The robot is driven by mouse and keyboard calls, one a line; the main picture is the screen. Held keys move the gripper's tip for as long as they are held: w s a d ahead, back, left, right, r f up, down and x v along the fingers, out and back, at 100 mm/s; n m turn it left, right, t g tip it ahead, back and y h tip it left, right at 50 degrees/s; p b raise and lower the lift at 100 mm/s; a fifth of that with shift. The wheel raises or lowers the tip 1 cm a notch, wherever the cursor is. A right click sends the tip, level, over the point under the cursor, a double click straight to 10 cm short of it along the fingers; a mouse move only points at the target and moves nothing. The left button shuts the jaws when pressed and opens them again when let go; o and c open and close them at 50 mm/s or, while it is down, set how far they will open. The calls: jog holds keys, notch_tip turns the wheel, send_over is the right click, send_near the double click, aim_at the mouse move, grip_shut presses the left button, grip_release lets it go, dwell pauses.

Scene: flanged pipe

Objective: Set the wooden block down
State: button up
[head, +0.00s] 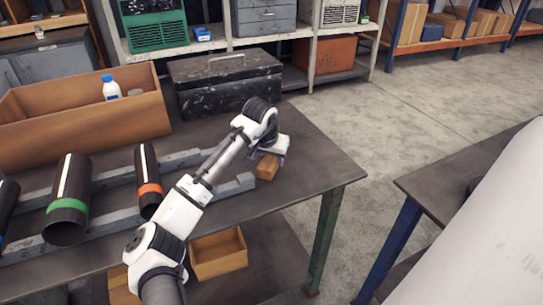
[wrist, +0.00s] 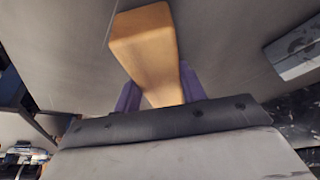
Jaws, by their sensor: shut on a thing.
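The wooden block (head: 267,167) is a small orange-brown block near the right part of the workbench top (head: 318,168). My gripper (head: 271,155) reaches down onto it and is shut on it. In the wrist view the block (wrist: 147,48) sticks out from between the two purple fingers of my gripper (wrist: 160,82), with a finger on each side. The block is at or close above the tabletop; I cannot tell whether it touches. My gripper's fingers are mostly hidden in the head view.
A grey rail (head: 238,187) ends just left of the block. Pipes with green (head: 69,206) and orange (head: 150,190) bands lie on the rails. A black toolbox (head: 228,80) and a wooden crate (head: 90,127) stand behind. The bench top right of the block is clear.

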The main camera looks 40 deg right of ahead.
jog(key=o, duration=1)
jog(key=shift+f, duration=0.1)
jog(key=shift+o, duration=0.2)
jog(key=b+v, duration=0.2)
jog(key=v, duration=1)
jog(key=shift+r, duration=0.25)
